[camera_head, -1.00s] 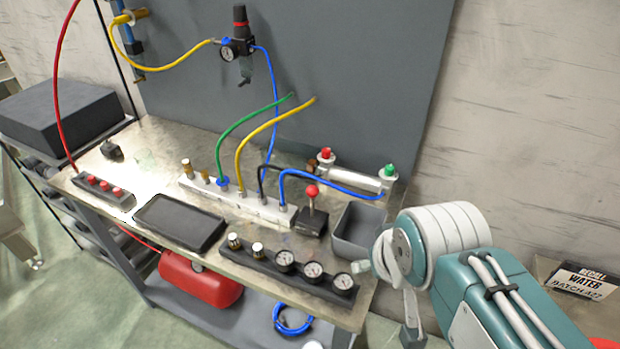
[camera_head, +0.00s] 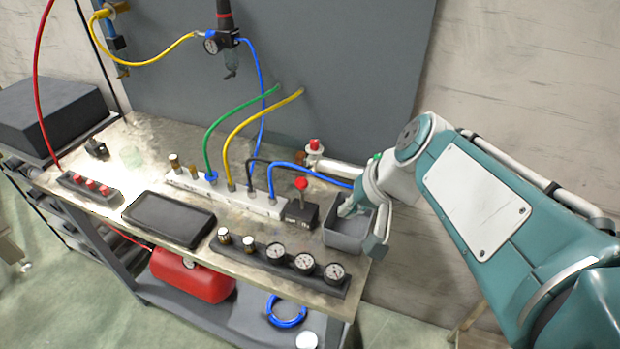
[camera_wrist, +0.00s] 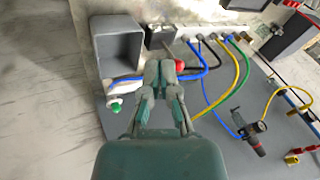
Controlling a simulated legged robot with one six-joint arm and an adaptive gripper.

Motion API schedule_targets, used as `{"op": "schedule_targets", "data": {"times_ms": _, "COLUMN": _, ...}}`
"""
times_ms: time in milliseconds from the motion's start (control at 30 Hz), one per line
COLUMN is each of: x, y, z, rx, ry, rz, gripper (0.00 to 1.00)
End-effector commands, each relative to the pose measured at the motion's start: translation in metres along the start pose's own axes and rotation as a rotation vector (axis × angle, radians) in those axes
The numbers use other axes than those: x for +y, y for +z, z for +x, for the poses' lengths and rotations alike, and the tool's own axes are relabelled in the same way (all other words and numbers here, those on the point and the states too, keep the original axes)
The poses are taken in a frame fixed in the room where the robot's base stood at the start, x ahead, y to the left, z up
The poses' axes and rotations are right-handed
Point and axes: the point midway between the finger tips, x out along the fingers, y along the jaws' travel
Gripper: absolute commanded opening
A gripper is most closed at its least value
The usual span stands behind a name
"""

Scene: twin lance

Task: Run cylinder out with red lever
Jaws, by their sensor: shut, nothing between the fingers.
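The red lever (camera_head: 301,184) is a red ball on a short stem, rising from a black block on the bench. In the wrist view its red ball (camera_wrist: 179,66) shows just right of my fingertips. The silver cylinder (camera_head: 336,170) lies behind it, with a red fitting at its left end; its right end is partly hidden by my arm. A green fitting (camera_wrist: 115,107) shows in the wrist view. My gripper (camera_head: 346,208) is shut and empty, right of the lever and over the grey bin. It also shows in the wrist view (camera_wrist: 160,62). I cannot tell whether it touches the ball.
The grey open bin (camera_head: 348,233) stands right of the lever block. A white manifold (camera_head: 225,196) with hoses lies to the left. A strip of gauges (camera_head: 275,268) is in front, and a blue hose (camera_head: 310,172) loops behind the lever. A black tray (camera_head: 168,218) sits further left.

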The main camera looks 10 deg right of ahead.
Motion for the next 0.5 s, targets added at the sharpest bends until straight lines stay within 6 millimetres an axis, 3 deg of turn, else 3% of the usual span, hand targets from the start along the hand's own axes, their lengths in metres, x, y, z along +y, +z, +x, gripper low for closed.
{"op": "schedule_targets", "data": {"times_ms": 100, "x": 0.004, "y": -0.042, "z": 0.008, "rx": -0.006, "ry": -0.128, "rz": 0.152, "gripper": 0.00}}
{"op": "schedule_targets", "data": {"times_ms": 233, "x": 0.012, "y": -0.081, "z": 0.011, "rx": 0.014, "ry": -0.250, "rz": 0.274, "gripper": 0.00}}
{"op": "schedule_targets", "data": {"times_ms": 333, "x": 0.017, "y": -0.099, "z": 0.011, "rx": 0.031, "ry": -0.309, "rz": 0.327, "gripper": 0.00}}
{"op": "schedule_targets", "data": {"times_ms": 500, "x": 0.017, "y": -0.108, "z": 0.016, "rx": 0.039, "ry": -0.337, "rz": 0.347, "gripper": 0.00}}
